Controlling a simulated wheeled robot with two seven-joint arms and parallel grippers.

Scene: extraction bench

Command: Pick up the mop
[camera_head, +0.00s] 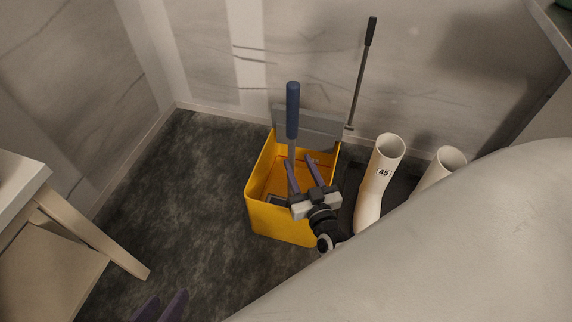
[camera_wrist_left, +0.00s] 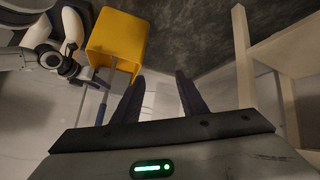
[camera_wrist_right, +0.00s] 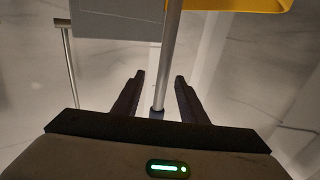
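The mop (camera_head: 292,110) stands in the yellow bucket (camera_head: 265,222), with its blue grip up and a grey shaft below. Its head is hidden inside the bucket. My right gripper (camera_head: 303,165) is open over the bucket, close to the shaft. In the right wrist view the mop's shaft (camera_wrist_right: 172,50) runs between the two open fingers (camera_wrist_right: 158,78), with a visible gap on either side. My left gripper (camera_head: 160,304) is at the bottom edge of the head view. In the left wrist view its fingers (camera_wrist_left: 161,78) are open and empty. The blue grip (camera_wrist_left: 102,112) also shows there.
A grey wringer (camera_head: 318,130) sits at the bucket's back, beside a thin black-handled lever (camera_head: 362,75). White pipes (camera_head: 372,190) stand right of the bucket. A pale wooden stool or table (camera_head: 85,235) is at left. Dark floor (camera_head: 190,190) left of the bucket is clear.

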